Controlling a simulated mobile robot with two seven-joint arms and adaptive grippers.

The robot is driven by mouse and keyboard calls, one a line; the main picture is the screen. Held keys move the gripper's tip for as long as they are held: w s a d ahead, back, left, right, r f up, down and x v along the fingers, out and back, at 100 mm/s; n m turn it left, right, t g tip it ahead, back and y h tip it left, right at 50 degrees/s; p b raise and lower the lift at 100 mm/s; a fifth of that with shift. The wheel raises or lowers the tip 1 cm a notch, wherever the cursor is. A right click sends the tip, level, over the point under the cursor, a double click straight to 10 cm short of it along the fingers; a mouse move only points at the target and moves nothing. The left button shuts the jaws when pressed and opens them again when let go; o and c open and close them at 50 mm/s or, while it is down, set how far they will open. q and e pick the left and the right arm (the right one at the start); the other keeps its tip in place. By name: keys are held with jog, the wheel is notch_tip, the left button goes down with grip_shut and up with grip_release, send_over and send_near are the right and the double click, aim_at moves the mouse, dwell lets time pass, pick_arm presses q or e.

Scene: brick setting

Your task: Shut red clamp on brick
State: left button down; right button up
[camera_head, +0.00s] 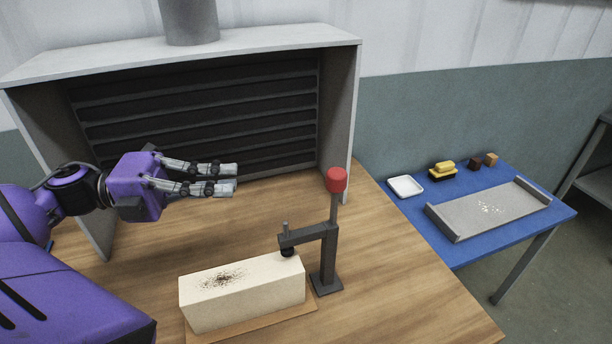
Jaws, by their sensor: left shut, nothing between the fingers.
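A cream brick (243,293) with a dark speckled patch on top lies on a thin board (262,319) on the wooden bench. A dark clamp (327,257) with a red knob (337,180) stands at the brick's right end. Its handle is upright, and its arm reaches left over the brick's right end. I cannot tell whether the black pad (287,251) touches the brick. My left gripper (236,178) is shut and empty, pointing right, behind and above the brick and left of the red knob. My right gripper is not in view.
To the right, a blue table (462,245) holds a grey tray (455,222), a white dish (405,186), a yellow-topped brush (442,168) and small blocks (476,163). Bare bench top (400,290) lies right of the clamp.

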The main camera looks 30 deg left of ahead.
pick_arm(q)
send_near(335, 199)
jog(key=w+d+r, duration=0.3)
jog(key=r, duration=0.1)
jog(key=shift+w+d, duration=0.3)
jog(key=shift+d, duration=0.25)
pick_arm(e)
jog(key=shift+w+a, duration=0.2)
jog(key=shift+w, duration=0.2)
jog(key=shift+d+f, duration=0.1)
pick_arm(q)
jog(key=shift+w+d+r, duration=0.1)
jog(key=shift+w+d, duration=0.05)
jog(key=shift+w, duration=0.1)
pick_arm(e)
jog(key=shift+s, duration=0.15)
